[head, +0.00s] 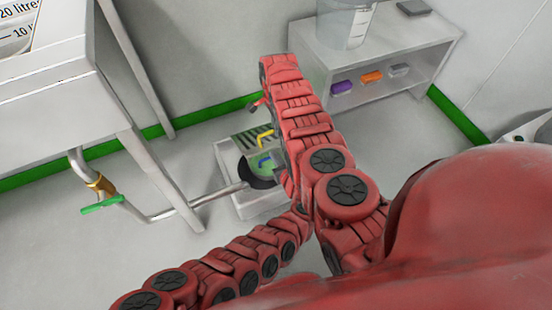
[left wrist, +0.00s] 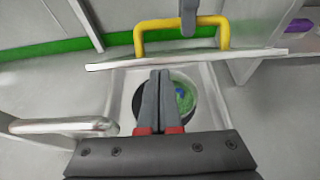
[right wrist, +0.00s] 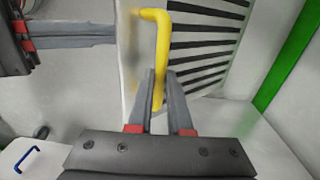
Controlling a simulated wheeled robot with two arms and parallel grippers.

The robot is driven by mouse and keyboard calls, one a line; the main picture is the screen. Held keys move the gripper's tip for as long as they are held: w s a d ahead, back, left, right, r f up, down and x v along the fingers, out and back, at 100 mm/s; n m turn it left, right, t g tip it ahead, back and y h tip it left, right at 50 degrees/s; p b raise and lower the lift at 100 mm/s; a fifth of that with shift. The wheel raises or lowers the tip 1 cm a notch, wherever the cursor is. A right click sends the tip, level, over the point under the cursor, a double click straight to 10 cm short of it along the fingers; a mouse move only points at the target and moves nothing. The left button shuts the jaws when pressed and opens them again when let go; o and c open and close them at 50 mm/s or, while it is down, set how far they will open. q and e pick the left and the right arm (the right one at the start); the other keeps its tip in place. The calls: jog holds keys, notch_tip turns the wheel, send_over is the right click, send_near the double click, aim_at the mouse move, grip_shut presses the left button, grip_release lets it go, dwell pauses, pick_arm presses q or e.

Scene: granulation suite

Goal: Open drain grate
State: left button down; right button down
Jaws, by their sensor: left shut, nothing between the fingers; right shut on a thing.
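The drain grate (head: 245,145) is a slotted plate, tilted up over the white drain box (head: 245,208). Its yellow handle (head: 265,136) also shows in the left wrist view (left wrist: 181,22). My right gripper (right wrist: 160,76) is shut on the yellow handle (right wrist: 161,30), beside the dark-slotted grate (right wrist: 205,45). My left gripper (left wrist: 161,73) is shut and empty, above the dark round opening with something green and blue (left wrist: 184,96) in it. In the right wrist view its grey fingers (right wrist: 78,34) reach toward the grate's edge. My right arm hides part of the grate in the head view.
A metal pipe (head: 205,199) with a green-handled valve (head: 100,206) runs to the box from the left, under a bench (head: 60,95). A white shelf (head: 390,65) with coloured items stands at the back right. Grey floor is open at the left.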

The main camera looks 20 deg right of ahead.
jog(key=shift+w+a, duration=0.15)
jog(key=shift+a, duration=0.15)
